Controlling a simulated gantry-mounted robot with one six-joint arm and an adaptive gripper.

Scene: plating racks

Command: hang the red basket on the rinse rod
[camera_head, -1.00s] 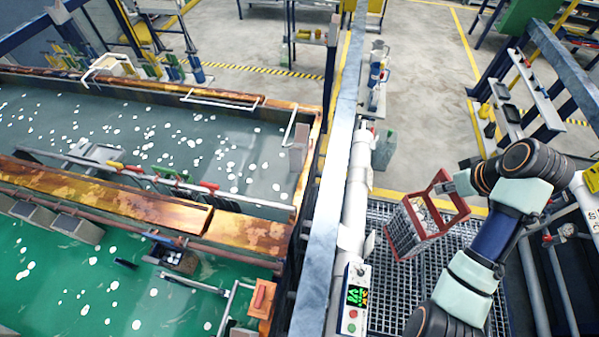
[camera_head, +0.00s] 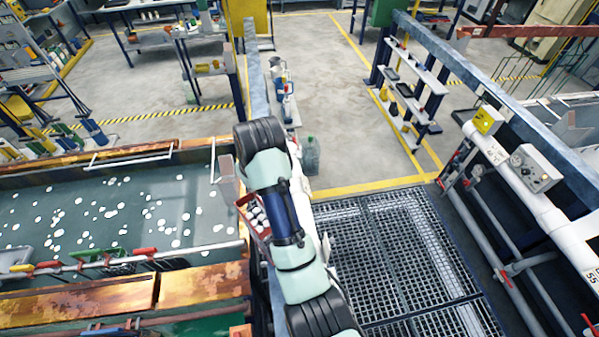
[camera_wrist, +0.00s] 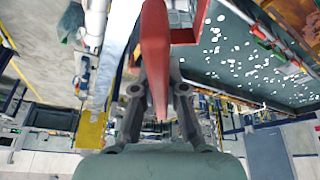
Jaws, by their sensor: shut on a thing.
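The red basket (camera_head: 243,203) is at the right end of the nearer tank in the head view, partly hidden behind my arm. Pale round parts show inside it. In the wrist view its red handle (camera_wrist: 155,45) runs up between the fingers of my gripper (camera_wrist: 158,105), which is shut on it. My gripper is hidden in the head view. A pale rod (camera_head: 213,160) stands at the tank's right end, a little beyond the basket. Another pale rod (camera_head: 130,158) runs along the far rim. I cannot tell which rod is the rinse rod.
The tank (camera_head: 100,215) holds dark liquid with white floating spots. A rail with red and green handles (camera_head: 145,251) crosses its near side. A rusty beam (camera_head: 200,285) lies in front. Grated floor (camera_head: 400,255) lies open to the right.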

